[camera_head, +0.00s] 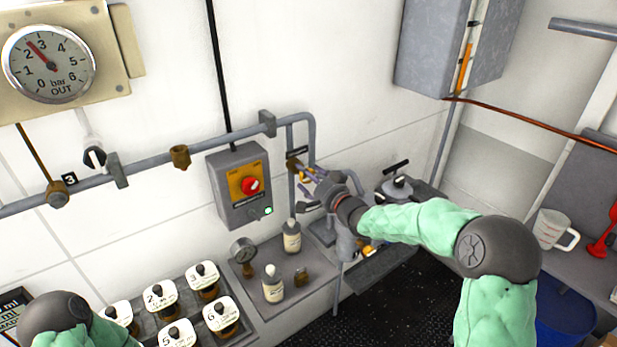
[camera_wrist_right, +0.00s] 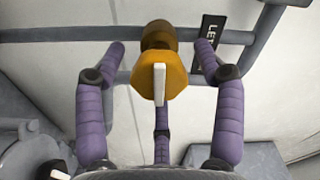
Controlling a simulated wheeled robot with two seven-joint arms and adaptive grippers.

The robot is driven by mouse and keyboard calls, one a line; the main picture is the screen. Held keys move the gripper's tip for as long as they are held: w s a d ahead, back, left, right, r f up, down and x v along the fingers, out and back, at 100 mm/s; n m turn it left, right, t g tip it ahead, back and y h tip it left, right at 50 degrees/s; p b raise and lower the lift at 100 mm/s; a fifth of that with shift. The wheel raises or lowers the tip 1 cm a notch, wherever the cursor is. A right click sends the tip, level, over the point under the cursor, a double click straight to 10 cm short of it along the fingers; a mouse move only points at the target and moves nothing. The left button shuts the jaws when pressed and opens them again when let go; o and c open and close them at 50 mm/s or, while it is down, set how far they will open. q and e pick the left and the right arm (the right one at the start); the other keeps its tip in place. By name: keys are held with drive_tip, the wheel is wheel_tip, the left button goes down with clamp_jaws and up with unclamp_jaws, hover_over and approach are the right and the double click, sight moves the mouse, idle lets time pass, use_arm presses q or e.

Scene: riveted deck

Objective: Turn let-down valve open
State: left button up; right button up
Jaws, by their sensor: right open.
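The let-down valve (camera_wrist_right: 162,75) has an orange-yellow body with a white lever pointing down in the right wrist view. A brass fitting joins it to a grey pipe, beside a black label reading "LET" (camera_wrist_right: 210,44), partly cut off. In the head view the valve (camera_head: 293,163) is small and partly covered by my gripper. My right gripper (camera_wrist_right: 161,52) is open, its purple fingers on either side of the valve and a third below. The fingers look apart from the lever. In the head view the right gripper (camera_head: 308,178) is at the pipe. My left gripper is out of view.
A grey switch box (camera_head: 240,205) with a red knob is left of the valve. Bottles (camera_head: 292,238) stand on the ledge below, near several labelled knobs (camera_head: 160,298). A pressure gauge (camera_head: 48,63) is upper left. A grey cabinet (camera_head: 430,50) hangs at the right.

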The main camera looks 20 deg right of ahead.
drive_tip(key=c, duration=1.2)
drive_tip(key=shift+o, duration=0.2)
